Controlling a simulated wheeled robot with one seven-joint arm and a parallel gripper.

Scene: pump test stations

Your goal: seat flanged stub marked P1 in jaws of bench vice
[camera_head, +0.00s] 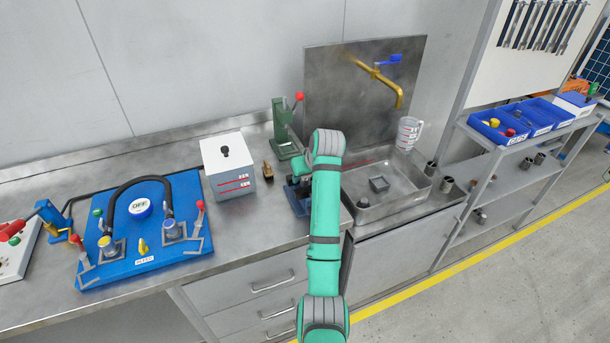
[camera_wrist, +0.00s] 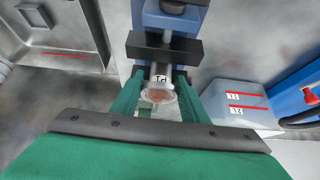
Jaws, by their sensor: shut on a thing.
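The flanged stub (camera_wrist: 158,96) is a short grey cylinder with a wide round flange and a brownish face. Its white label appears upside down in the wrist view and is consistent with P1. My gripper (camera_wrist: 159,82) is shut on it, one green finger on each side. The bench vice (camera_wrist: 165,20) is blue with dark jaws (camera_wrist: 185,49). The stub's far end is right at the jaws; I cannot tell whether it is between them or touching. In the head view the vice (camera_head: 299,207) is partly hidden by my arm, and the gripper and stub are hidden.
A white box (camera_head: 228,175) and a small brass fitting (camera_head: 268,170) stand left of the vice. A green press (camera_head: 283,125) is behind it. The sink tray (camera_head: 365,213) is close on the right. The blue pump panel (camera_head: 140,262) lies further left.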

